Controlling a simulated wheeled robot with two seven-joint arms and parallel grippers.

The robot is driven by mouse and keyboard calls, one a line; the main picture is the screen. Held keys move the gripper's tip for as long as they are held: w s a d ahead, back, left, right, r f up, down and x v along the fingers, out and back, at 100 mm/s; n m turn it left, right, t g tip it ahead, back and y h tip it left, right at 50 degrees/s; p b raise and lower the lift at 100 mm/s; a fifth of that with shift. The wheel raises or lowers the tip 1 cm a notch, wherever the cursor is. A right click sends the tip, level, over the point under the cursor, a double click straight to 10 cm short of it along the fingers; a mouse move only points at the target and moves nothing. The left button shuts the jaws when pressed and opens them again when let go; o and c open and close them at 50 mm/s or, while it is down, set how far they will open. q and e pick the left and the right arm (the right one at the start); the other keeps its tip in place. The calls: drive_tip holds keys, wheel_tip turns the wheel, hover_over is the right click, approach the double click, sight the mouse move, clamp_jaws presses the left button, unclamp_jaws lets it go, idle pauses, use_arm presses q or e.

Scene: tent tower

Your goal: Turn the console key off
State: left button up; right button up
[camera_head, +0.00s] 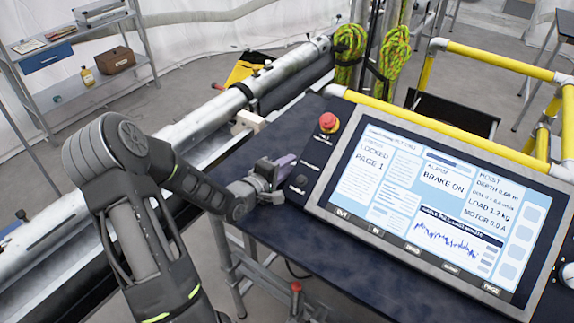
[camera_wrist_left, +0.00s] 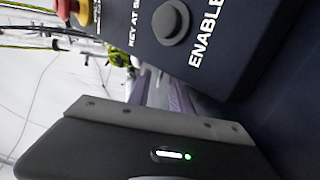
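The console (camera_head: 335,180) is a dark sloped box with a large lit screen (camera_head: 435,205) reading LOCKED, PAGE 1 and BRAKE ON. My left gripper (camera_head: 286,170) is at the console's left edge, below the red stop button (camera_head: 328,122). The key itself cannot be made out; the gripper may hide it. In the left wrist view, a dark round button (camera_wrist_left: 171,22) sits beside the word ENABLE, near a partly cut label starting KEY AT. Purple-grey finger parts (camera_wrist_left: 165,95) show behind the gripper body, and their gap is unclear. My right gripper is out of view.
Yellow rails (camera_head: 450,130) run behind and right of the console. A long grey tube (camera_head: 215,112) lies behind my left arm. Green rope coils (camera_head: 349,48) hang at the back. A shelf (camera_head: 80,75) stands at the far left.

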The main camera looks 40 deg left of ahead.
use_arm(q)
drive_tip(key=shift+c, duration=0.6)
clamp_jaws()
idle(0.8)
